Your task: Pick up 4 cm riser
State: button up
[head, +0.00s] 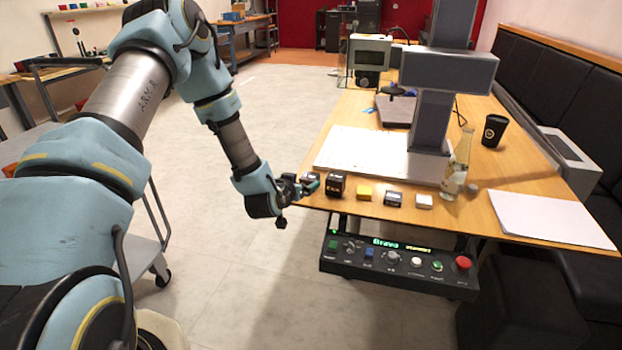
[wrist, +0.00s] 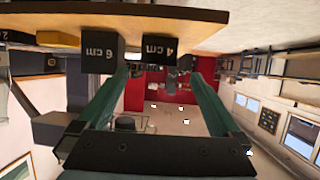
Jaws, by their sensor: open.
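The 4 cm riser (wrist: 158,50) is a small black block with white lettering. It stands at the table's edge and shows upside down in the wrist view, between and just beyond my fingertips. In the head view the riser (head: 311,178) is partly hidden by my gripper (head: 303,188). My gripper (wrist: 158,76) is open and empty, its two green fingers spread wide to either side of the riser. I cannot tell whether a finger touches it. The taller black 6 cm riser (wrist: 97,53) stands close beside it, also seen in the head view (head: 336,184).
A yellow block (head: 364,192), a grey block (head: 393,198) and a white block (head: 424,201) continue the row along the edge of the wooden table (head: 464,216). A bottle (head: 456,170) stands behind. A control panel (head: 398,268) hangs below the table edge.

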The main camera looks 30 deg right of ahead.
aim_at(310, 176)
jog(key=shift+x, duration=0.95)
jog(key=p+x, duration=0.1)
jog(key=x, duration=0.1)
jog(key=p+x, duration=0.1)
jog(key=x, duration=0.1)
jog(key=shift+w+d+r+p, duration=0.1)
jog(key=shift+d+r+p, duration=0.05)
jog(key=shift+d+p, duration=0.2)
jog(key=shift+w+d+f, duration=0.25)
jog(key=shift+w+d, duration=0.05)
jog(key=shift+r, duration=0.1)
grip_shut()
